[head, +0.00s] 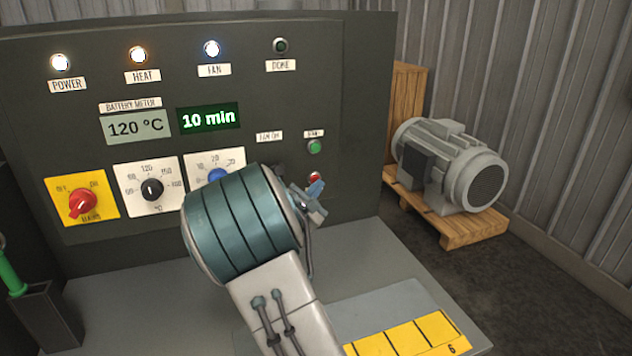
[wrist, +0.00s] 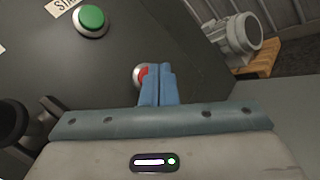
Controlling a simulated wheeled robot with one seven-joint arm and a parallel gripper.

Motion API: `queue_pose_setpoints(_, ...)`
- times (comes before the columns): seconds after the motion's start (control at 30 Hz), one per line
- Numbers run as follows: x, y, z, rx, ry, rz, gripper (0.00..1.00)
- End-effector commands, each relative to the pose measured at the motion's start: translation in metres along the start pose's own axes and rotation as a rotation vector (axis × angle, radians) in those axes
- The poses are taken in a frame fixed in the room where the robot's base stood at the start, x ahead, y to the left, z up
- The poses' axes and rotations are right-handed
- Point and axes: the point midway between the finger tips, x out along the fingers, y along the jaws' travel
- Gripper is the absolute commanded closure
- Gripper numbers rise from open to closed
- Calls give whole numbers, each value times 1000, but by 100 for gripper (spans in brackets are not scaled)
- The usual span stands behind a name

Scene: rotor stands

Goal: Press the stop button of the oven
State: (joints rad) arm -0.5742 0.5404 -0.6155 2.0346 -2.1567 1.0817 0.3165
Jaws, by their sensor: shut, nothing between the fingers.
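The oven's control panel (head: 365,120) stands upright in front of me. The red stop button (head: 315,177) sits low on its right side, below the green start button (head: 314,147). In the wrist view the red button (wrist: 144,73) is partly hidden behind my blue fingertips, and the green button (wrist: 91,18) is up and to the left. My gripper (head: 316,188) is shut and empty, its fingertips right in front of the red button. I cannot tell whether they touch it.
Lit POWER, HEAT and FAN lamps (head: 212,49) and a dark DONE lamp (head: 280,46) top the panel. The display (head: 209,118) reads 10 min, the meter (head: 137,127) 120 °C. A red mains switch (head: 82,203) is at left. A grey motor (head: 450,165) stands on a pallet (head: 455,232) at right.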

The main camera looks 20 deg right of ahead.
Motion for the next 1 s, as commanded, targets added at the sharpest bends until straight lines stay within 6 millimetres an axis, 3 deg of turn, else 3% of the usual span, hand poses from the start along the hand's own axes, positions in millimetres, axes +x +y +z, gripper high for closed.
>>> queue_pose_setpoints(1.0,5,4,-4,-1,1,0,100)
